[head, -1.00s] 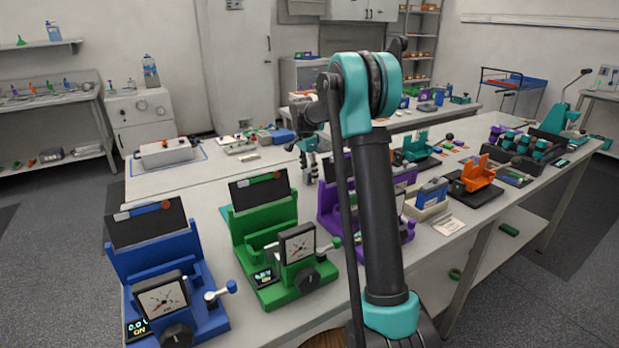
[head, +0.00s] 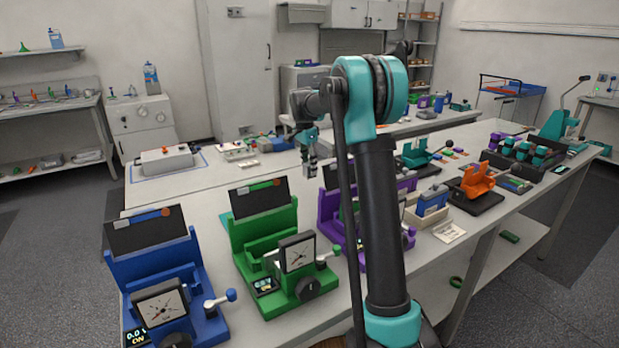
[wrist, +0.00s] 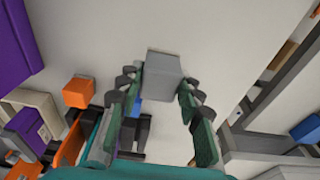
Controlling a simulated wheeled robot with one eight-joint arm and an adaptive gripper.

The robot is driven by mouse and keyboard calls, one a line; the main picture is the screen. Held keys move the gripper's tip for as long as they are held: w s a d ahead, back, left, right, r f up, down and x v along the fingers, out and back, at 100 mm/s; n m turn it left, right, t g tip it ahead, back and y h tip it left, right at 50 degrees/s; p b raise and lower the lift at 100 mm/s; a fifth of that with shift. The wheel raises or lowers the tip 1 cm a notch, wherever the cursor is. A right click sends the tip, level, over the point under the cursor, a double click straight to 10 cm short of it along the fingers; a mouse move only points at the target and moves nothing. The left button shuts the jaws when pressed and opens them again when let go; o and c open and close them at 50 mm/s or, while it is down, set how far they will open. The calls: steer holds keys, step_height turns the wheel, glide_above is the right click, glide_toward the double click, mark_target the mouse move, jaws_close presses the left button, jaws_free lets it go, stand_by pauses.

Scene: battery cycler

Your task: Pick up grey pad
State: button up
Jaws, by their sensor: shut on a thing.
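The grey pad (wrist: 162,76) is a plain light-grey block in the wrist view. It sits between the tips of my gripper's two green, dark-jointed fingers. My gripper (wrist: 160,88) is shut on it. In the head view my gripper (head: 311,166) points down over the back part of the long bench, behind the green and purple devices. The pad is too small there to make out clearly.
A blue device (head: 160,265), a green device (head: 268,235) and a purple device (head: 330,212) line the bench's near side. An orange holder (head: 477,183) stands to the right.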

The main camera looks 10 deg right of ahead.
step_height(320, 180, up, 14)
steer(key=shift+r, duration=0.25)
